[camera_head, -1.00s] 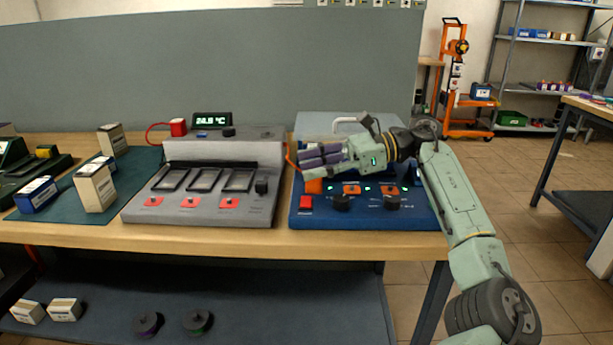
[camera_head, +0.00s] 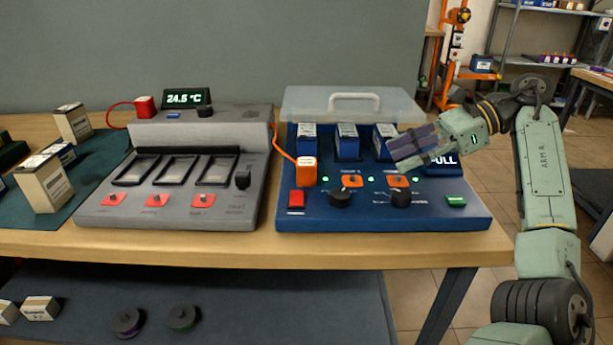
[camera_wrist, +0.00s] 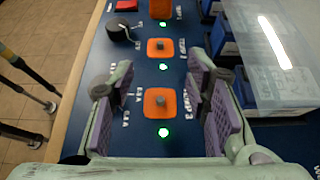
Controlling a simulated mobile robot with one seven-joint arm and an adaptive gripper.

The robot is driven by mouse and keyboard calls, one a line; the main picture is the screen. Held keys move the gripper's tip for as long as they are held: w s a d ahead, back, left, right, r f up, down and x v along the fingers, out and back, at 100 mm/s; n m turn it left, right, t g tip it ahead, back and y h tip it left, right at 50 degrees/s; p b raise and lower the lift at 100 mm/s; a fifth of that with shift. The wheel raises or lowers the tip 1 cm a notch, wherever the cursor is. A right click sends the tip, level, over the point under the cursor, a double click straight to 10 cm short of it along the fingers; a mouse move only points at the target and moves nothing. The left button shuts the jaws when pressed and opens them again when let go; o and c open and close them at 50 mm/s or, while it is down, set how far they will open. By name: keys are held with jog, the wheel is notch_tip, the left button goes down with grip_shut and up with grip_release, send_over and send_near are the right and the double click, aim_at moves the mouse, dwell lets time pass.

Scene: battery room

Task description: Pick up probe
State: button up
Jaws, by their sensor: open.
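No part is clearly marked as the probe. An orange block (camera_head: 306,171) on an orange cable stands at the left side of the blue device (camera_head: 330,212). A red block (camera_head: 145,106) on a red cable sits by the temperature display (camera_head: 187,98), on the back of the grey device. I cannot tell which is the probe. My gripper (camera_head: 400,155) hangs over the right half of the blue device, to the right of the orange block. It is open and empty. In the wrist view its purple-padded fingers (camera_wrist: 172,112) straddle an orange switch plate (camera_wrist: 160,102) beneath.
The blue device carries blue batteries (camera_head: 347,143), dark knobs (camera_head: 340,195), a red button (camera_head: 296,199) and a clear raised lid (camera_head: 400,103) with a handle. The grey device (camera_head: 160,222) has three empty slots. Boxes (camera_head: 42,184) stand at the left.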

aim_at(309, 161)
jog(key=a+p, duration=0.2)
jog(key=a, duration=1.2)
jog(key=shift+a, duration=0.15)
jog(key=shift+p+x, duration=0.7)
jog(key=shift+x, duration=1.85)
jog(key=shift+c, duration=0.3)
jog(key=shift+r, duration=0.1)
grip_shut()
jog(key=shift+r, duration=0.1)
